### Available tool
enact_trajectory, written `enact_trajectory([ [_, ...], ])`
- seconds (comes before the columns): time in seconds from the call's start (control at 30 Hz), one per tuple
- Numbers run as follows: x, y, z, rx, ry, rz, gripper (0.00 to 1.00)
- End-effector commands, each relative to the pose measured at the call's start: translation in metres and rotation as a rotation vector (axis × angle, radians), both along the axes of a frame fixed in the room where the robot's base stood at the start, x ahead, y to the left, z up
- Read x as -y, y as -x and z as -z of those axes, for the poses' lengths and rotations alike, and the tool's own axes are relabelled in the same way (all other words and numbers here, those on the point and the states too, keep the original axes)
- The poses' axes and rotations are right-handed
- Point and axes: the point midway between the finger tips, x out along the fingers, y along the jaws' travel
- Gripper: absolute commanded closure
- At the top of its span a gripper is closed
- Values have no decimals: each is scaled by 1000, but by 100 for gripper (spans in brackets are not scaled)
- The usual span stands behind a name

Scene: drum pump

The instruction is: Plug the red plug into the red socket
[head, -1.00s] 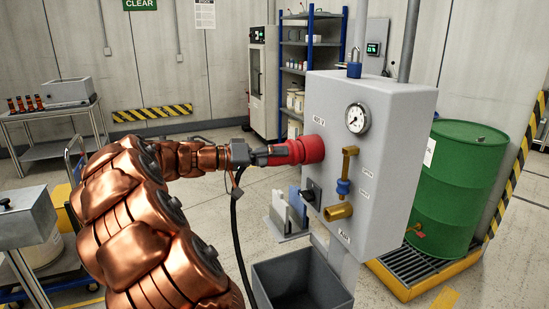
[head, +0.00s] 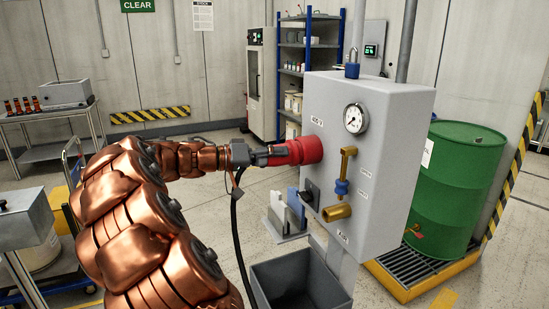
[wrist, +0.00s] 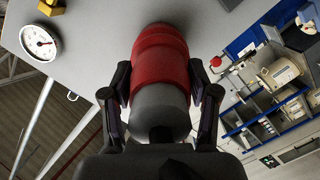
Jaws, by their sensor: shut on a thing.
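My gripper (head: 262,155) is shut on the red plug (head: 284,153), at the left face of the grey panel box. In the wrist view the gripper's two fingers (wrist: 160,98) clasp the plug's grey rear body (wrist: 160,108) from both sides. The red socket (head: 309,149) sticks out from the box face. In the wrist view the red plug end and the red socket (wrist: 159,42) lie in one line and appear to meet, with no clear gap. How deep the plug sits in the socket cannot be told.
The grey panel box (head: 385,205) carries a gauge (head: 356,118), a black switch (head: 310,194) and brass fittings (head: 338,212). A dark cable (head: 236,235) hangs below my gripper. A grey bin (head: 297,287) stands under the box, and a green drum (head: 452,185) stands right.

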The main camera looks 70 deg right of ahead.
Motion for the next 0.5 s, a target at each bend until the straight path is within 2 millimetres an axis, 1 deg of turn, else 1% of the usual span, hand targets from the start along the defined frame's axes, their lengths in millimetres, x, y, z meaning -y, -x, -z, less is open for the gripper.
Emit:
enact_trajectory([
  [0.17, 1, 1, -1, -2, 1, 1, 82],
  [0.2, 1, 1, -1, -2, 1, 1, 38],
  [0.47, 0, 0, -1, -1, 1, 0, 11],
  [0.5, 0, 0, -1, -1, 1, 0, 11],
])
